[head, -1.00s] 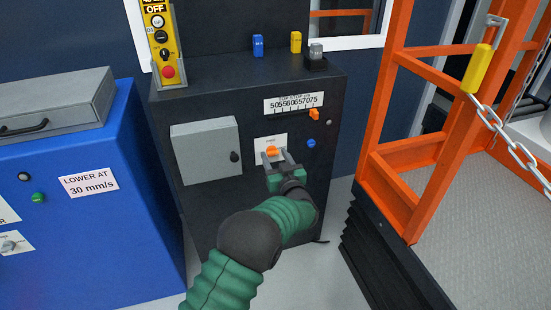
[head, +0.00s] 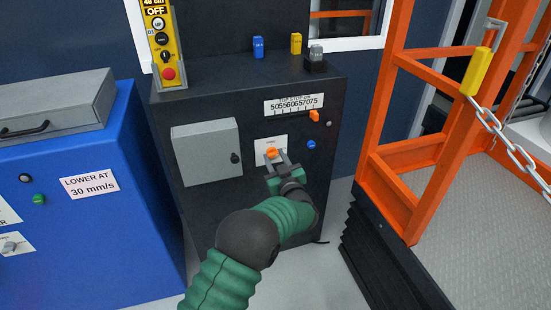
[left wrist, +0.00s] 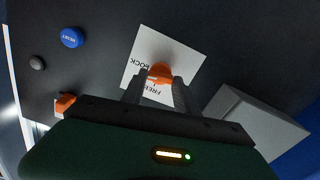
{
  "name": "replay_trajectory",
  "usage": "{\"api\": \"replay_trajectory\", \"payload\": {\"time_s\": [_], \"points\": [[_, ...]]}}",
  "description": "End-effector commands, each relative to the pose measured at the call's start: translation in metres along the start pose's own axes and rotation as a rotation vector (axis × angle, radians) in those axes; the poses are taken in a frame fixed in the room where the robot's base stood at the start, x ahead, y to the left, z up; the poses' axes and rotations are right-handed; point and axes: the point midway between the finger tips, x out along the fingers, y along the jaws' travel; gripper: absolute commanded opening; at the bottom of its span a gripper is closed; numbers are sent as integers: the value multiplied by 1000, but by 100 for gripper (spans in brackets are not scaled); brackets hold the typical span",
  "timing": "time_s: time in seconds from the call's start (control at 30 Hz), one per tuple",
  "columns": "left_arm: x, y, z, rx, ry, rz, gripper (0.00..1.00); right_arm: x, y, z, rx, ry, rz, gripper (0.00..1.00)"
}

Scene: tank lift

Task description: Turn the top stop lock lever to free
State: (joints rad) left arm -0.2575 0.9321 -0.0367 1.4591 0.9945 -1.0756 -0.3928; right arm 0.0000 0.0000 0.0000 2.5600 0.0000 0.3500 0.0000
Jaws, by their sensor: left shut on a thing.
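The orange stop lock lever (head: 272,152) sits on a white label plate (head: 262,143) on the front of the black cabinet. In the left wrist view the lever (left wrist: 160,73) shows between the fingertips, and the plate (left wrist: 140,60) reads LOCK and FREE, upside down. My left gripper (head: 276,160) reaches the lever from the front, its fingers shut on it. The same gripper (left wrist: 161,82) fills the lower part of the left wrist view. The lever's exact angle is partly hidden by the fingers. My right gripper is not in view.
Above the lever is a scale plate (head: 293,104) with an orange pointer (head: 314,115). A blue RESET button (head: 311,144) is close on the right. A grey box (head: 206,152) juts out on the left. An orange-railed platform (head: 395,190) stands to the right.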

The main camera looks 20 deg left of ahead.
Motion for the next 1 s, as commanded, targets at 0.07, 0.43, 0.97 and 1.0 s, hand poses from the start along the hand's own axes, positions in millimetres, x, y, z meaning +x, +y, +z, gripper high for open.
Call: {"api": "replay_trajectory", "payload": {"time_s": [0.07,0.43,0.97,1.0], "points": [[0,0,0,-63,-2,0,0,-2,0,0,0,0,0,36],[0,-2,2,-413,-2,0,0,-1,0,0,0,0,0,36],[0,-5,6,-916,-2,-2,0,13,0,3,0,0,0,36],[0,-5,6,-954,-2,-2,0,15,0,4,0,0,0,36]]}}
